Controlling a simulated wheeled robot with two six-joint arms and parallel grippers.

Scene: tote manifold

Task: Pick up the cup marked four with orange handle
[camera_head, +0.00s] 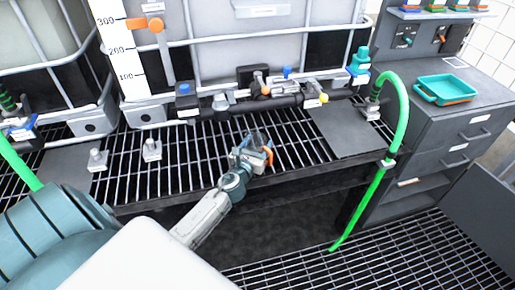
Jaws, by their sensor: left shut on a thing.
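My left gripper (254,150) reaches over the front part of the metal grating. It is shut on a small cup with an orange handle (268,154). The cup's body is mostly hidden by the gripper, and its marking cannot be read. I cannot tell whether the cup touches the grating. My right gripper is not in view.
Behind the gripper stands a caged tank (225,62) with valves and a black pipe manifold (270,102). A green hose (402,115) hangs at the right. A grey plate (345,130) lies beside it. A teal tray (444,89) sits on the drawer cabinet (425,185).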

